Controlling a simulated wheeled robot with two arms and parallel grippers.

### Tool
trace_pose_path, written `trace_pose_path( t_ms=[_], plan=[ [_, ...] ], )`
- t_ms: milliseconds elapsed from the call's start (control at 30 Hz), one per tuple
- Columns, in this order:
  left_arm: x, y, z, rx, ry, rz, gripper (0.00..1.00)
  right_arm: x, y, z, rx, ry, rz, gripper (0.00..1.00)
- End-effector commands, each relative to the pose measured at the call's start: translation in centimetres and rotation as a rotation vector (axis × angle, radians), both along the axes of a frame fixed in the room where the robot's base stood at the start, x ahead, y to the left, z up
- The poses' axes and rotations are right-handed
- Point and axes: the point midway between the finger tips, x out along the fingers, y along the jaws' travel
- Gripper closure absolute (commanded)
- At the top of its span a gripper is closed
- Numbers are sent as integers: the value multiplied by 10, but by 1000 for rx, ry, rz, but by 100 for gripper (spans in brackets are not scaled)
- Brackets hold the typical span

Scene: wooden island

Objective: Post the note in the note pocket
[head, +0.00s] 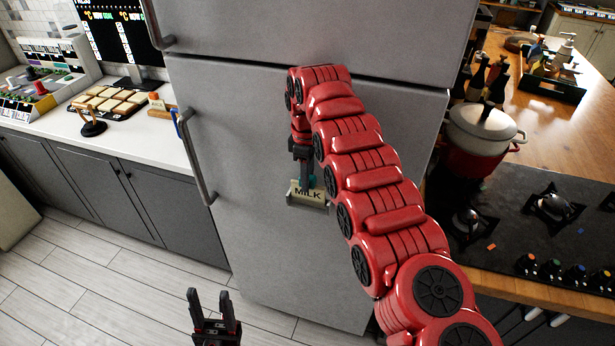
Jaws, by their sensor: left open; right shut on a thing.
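The note (308,192), a cream slip marked MILK, is in front of the grey fridge door. My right gripper (304,175) points down and is shut on the note's upper part. A thin grey ledge, apparently the note pocket (306,205), shows at the note's lower edge. The note looks upright; I cannot tell whether its lower edge is inside the pocket or in front of it. My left gripper (209,297) is open and empty, low in the view over the floor.
The fridge (260,230) has a vertical handle (196,155) left of the note. A counter (140,130) with a tray of blocks (108,102) is at left. At right are a hob (530,225) and a pot (482,135). The floor before the fridge is clear.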

Motion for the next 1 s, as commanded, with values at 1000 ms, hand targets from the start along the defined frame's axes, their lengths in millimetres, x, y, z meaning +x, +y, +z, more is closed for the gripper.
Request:
trace_pose_path(
  t_ms=[1000],
  plan=[
    [0, 0, -16, 0, 0, 0, 50, 0, 0, -18, 0, 0, 0, 100]
  ],
)
